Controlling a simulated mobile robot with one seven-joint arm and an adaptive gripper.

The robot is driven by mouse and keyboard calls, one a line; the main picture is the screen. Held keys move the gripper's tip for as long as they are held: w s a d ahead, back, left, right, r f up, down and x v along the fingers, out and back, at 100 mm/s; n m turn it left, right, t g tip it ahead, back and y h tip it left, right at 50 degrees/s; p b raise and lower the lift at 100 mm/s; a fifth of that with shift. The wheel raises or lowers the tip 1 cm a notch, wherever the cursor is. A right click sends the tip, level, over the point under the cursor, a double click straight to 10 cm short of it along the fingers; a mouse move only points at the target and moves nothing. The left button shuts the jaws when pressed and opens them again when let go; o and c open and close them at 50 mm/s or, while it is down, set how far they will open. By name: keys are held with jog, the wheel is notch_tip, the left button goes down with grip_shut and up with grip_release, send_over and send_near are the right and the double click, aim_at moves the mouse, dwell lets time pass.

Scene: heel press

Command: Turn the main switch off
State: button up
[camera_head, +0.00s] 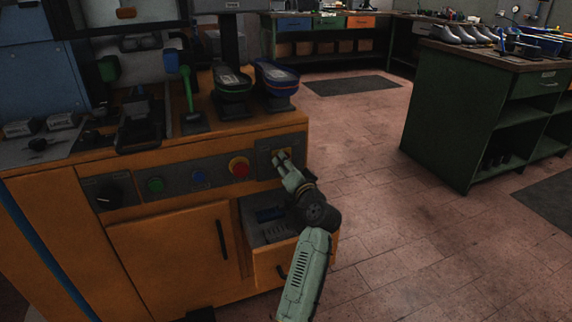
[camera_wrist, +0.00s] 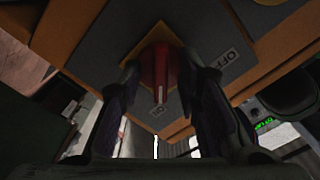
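The main switch is a red handle (camera_wrist: 160,68) on a yellow plate within a dark grey panel, in the middle of the wrist view. An OFF label (camera_wrist: 228,61) is on the panel to the right of it. In the head view my gripper (camera_head: 281,157) is at the right end of the orange machine's front panel and hides most of the switch.
The orange machine (camera_head: 75,215) carries a black knob (camera_head: 109,196), a green button (camera_head: 155,185), a blue button (camera_head: 198,177) and a red button (camera_head: 239,167) left of my gripper. A drawer (camera_head: 275,264) stands open below my arm. Free floor (camera_head: 400,240) lies right, before a green bench (camera_head: 470,120).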

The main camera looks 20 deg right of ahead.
jog(key=shift+c, duration=0.5)
grip_shut()
jog(key=shift+f+n+b, duration=0.1)
jog(key=shift+n+b, duration=0.2)
jog(key=shift+b, duration=0.25)
jog(key=shift+n+b, duration=8.3)
jog(key=shift+n, duration=0.3)
jog(key=shift+r, duration=0.2)
